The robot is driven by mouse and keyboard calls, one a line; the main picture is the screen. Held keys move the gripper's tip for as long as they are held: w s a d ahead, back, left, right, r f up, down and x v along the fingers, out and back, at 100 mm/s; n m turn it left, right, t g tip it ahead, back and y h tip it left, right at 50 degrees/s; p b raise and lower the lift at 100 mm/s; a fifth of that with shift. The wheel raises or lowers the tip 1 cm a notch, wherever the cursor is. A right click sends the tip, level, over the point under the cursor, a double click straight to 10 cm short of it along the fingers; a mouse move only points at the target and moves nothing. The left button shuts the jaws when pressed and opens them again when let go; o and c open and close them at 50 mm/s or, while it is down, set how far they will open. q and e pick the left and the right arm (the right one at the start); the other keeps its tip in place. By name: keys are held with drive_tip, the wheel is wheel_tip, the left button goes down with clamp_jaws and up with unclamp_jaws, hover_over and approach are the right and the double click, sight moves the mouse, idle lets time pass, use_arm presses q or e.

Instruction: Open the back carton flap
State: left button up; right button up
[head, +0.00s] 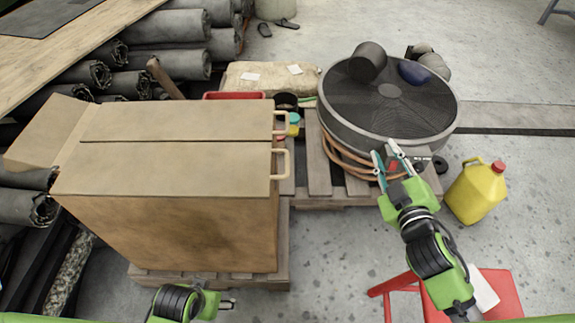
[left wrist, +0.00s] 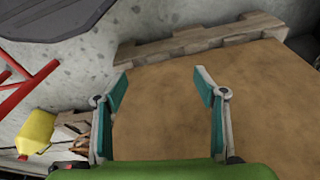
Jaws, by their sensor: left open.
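A brown carton (head: 170,235) stands on a wooden pallet at the left in the head view. Its back flap (head: 180,119) lies flat across the far half of the top, with a pale loop handle (head: 282,123) at its right end. The front flap (head: 165,168) also lies flat, with its own handle (head: 285,163). A side flap (head: 45,130) is folded outward at the left. My left gripper (head: 226,303) is low in front of the carton. In the left wrist view it is open and empty (left wrist: 160,82), facing a brown carton face (left wrist: 170,115). My right gripper (head: 384,152) is open and empty beside the drum fan.
A large round fan (head: 390,95) stands behind my right gripper. A yellow jug (head: 475,190) and a red stool (head: 500,290) are at the right. Dark sheet rolls (head: 165,28) crowd the left. Concrete floor is clear between carton and stool.

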drive_tip(key=w+a+r+n+t+y, duration=0.1)
drive_tip(key=w+a+r+n+y, duration=0.1)
drive_tip(key=a+r+n+y, duration=0.5)
drive_tip(key=n+g+y, duration=0.6)
drive_tip(key=n+g, duration=0.5)
drive_tip(key=n, duration=0.5)
approach(288, 162)
drive_tip(key=shift+m+y, duration=0.3)
drive_tip(key=x, duration=0.6)
drive_tip(key=f+x, duration=0.1)
drive_tip(key=x, duration=0.3)
use_arm(q)
drive_tip(key=s+f, duration=0.4)
drive_tip(key=f, duration=1)
drive_tip(key=shift+a+g, duration=0.25)
drive_tip(key=shift+g, duration=0.05)
use_arm(e)
clamp_jaws()
